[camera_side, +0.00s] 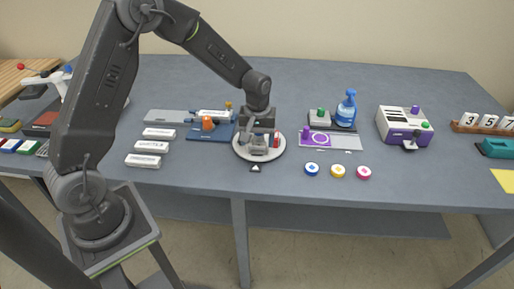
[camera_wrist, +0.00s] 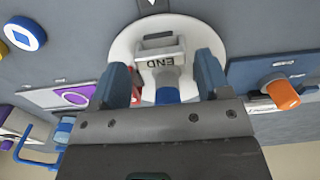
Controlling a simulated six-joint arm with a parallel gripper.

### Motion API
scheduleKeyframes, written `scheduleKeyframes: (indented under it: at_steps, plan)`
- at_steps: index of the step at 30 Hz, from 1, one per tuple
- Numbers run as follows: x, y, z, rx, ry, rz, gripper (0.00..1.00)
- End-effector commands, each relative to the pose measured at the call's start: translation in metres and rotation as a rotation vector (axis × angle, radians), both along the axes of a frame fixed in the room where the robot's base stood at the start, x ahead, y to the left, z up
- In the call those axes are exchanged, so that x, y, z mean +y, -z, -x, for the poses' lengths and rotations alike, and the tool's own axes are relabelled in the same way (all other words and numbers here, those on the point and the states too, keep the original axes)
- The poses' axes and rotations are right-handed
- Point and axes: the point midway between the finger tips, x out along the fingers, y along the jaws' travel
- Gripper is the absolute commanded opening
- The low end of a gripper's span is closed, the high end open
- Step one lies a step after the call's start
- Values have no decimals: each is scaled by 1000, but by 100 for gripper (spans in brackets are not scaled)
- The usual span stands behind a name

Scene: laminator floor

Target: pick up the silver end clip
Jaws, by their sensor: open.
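The silver end clip (camera_wrist: 160,58), marked "END", sits on a round white turntable (camera_wrist: 125,45). In the side view the clip (camera_side: 258,146) shows small on the turntable (camera_side: 243,152). My gripper (camera_wrist: 163,70) is open, pointing down over the turntable. Its two fingers stand on either side of the clip, with gaps visible between them and the clip. My gripper (camera_side: 259,134) hides part of the clip in the side view. A blue part (camera_wrist: 167,96) shows just below the clip in the wrist view.
A red piece (camera_side: 277,140) stands on the turntable, close to my gripper. A blue board (camera_side: 205,137) with an orange knob (camera_side: 208,124) lies to the left. A purple-ringed plate (camera_side: 345,142) lies to the right. Three coloured discs (camera_side: 337,171) lie in front of that plate.

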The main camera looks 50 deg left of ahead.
Motion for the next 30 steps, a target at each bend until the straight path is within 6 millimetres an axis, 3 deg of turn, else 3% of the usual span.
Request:
scheduleKeyframes:
  at_steps: [23,30]
  plan:
    - [0,13,0,0,0,0,70]
    - [0,13,0,0,0,0,50]
